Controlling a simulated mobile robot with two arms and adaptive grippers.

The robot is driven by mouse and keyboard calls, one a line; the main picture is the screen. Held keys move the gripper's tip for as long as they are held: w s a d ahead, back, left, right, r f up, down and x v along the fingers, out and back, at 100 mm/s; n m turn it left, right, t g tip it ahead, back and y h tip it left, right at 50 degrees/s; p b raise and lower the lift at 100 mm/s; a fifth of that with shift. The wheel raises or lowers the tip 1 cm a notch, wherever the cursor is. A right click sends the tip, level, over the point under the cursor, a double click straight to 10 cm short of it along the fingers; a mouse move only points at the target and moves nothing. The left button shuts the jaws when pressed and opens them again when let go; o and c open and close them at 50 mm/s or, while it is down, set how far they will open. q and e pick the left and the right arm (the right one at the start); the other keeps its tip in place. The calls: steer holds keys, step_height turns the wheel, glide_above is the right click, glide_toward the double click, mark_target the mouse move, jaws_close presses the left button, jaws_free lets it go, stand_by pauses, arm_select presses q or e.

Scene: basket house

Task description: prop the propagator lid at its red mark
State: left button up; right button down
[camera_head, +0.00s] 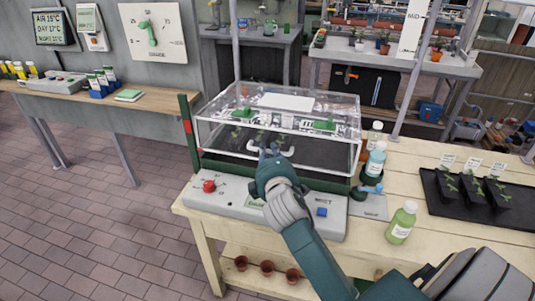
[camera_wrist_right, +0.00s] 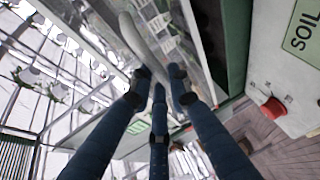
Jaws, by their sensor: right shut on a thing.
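The propagator has a clear lid (camera_head: 345,130) over a dark tray with a green rim (camera_head: 325,184). I cannot tell whether there is a gap between the lid's front edge and the rim. A green post (camera_head: 194,155) stands at the left front corner with a red mark (camera_head: 187,127) on it. My right gripper (camera_head: 270,150) is at the white handle (camera_head: 285,152) on the lid's front. In the right wrist view its fingers (camera_wrist_right: 158,80) are shut on the white handle (camera_wrist_right: 138,40). My left gripper is not in view.
The grey control box (camera_head: 235,207) carries a red knob (camera_head: 209,186), also seen in the wrist view (camera_wrist_right: 272,112). A black seedling tray (camera_head: 440,205) lies further right.

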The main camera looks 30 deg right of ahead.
steer(key=w+d+r+p, duration=0.2)
steer(key=d+r+p, duration=0.1)
steer(key=r+p, duration=0.5)
step_height(320, 180, up, 2)
steer(key=shift+w+d+r, duration=0.15)
steer(key=shift+w+d, duration=0.05)
steer(key=shift+w, duration=0.2)
steer(key=c, duration=1.6)
jaws_free()
steer(key=v, duration=1.2)
